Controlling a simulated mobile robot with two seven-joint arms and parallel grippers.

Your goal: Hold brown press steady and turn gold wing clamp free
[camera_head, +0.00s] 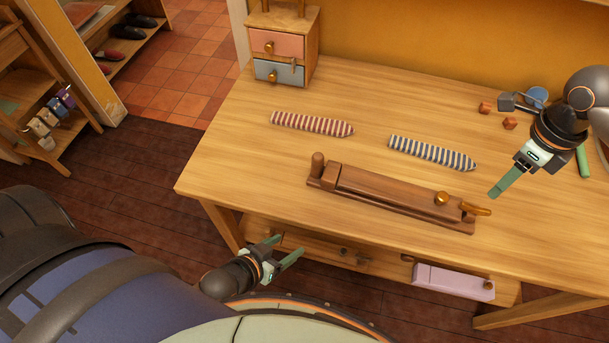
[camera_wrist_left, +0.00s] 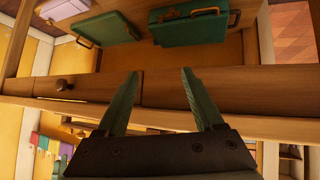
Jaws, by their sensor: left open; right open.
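The brown press (camera_head: 390,197) lies on the table, long and low, with an upright knob at its left end. The gold wing clamp (camera_head: 477,209) sits at its right end, beside a round gold knob (camera_head: 441,198). My left gripper (camera_head: 285,248) is open and empty, in front of the table's front edge and lower left of the press. In the left wrist view its two green fingers (camera_wrist_left: 158,88) are apart, with a wooden drawer front beyond them. My right gripper (camera_head: 497,192) is above the table, up and right of the wing clamp; its fingers overlap in the picture, and it holds nothing visible.
A red-striped tie-like piece (camera_head: 312,123) and a blue-striped one (camera_head: 432,152) lie behind the press. A small drawer box (camera_head: 284,47) stands at the back left. Small brown blocks (camera_head: 509,123) lie at the right. The table's left part is clear.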

